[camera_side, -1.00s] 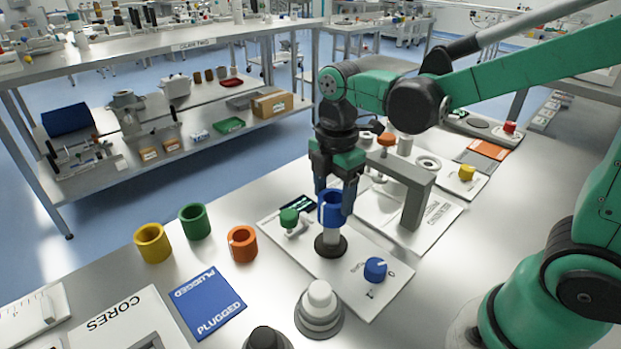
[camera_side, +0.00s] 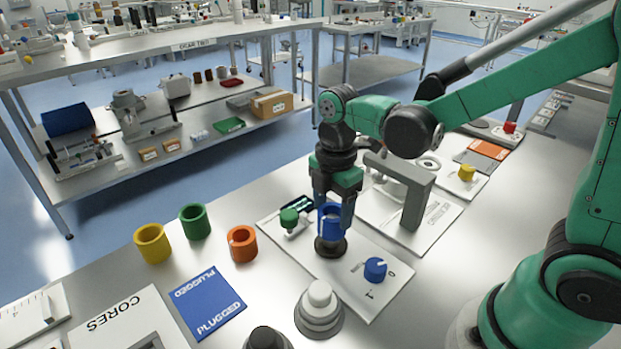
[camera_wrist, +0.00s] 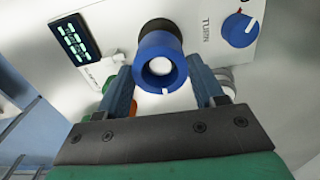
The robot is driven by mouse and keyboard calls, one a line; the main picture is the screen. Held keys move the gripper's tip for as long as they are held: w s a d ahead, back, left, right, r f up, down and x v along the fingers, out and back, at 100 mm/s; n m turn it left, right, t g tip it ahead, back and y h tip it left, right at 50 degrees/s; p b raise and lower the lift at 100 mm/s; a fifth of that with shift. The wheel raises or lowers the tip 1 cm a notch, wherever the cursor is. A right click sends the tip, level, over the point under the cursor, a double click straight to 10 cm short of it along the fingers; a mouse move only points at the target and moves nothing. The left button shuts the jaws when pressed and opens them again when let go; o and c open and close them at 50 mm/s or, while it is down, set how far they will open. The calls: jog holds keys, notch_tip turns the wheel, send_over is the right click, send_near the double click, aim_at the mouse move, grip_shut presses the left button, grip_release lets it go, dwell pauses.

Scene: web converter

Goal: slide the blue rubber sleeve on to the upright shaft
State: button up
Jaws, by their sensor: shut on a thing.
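The blue rubber sleeve (camera_side: 330,224) is upright between the fingers of my gripper (camera_side: 334,214), which is shut on it. In the side view the sleeve sits low, just above the dark round base (camera_side: 330,250) of the upright shaft, and hides the shaft's pale side. In the wrist view the sleeve (camera_wrist: 147,70) has my gripper's fingers (camera_wrist: 163,78) on either side, and the pale shaft top (camera_wrist: 160,68) shows inside its bore. The sleeve appears to be around the shaft. Whether it touches the base is hard to tell.
The shaft's white panel carries a green knob (camera_side: 289,218), a small display (camera_wrist: 75,40) and a blue knob (camera_side: 375,269). A grey arch (camera_side: 415,205) stands close on the right. A white-topped post (camera_side: 319,296) stands in front.

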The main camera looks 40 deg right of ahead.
jog(key=shift+f, duration=1.4)
jog(key=o, duration=1.2)
jog(key=shift+o, duration=0.2)
jog(key=shift+r, duration=0.1)
jog(key=shift+r, duration=2.75)
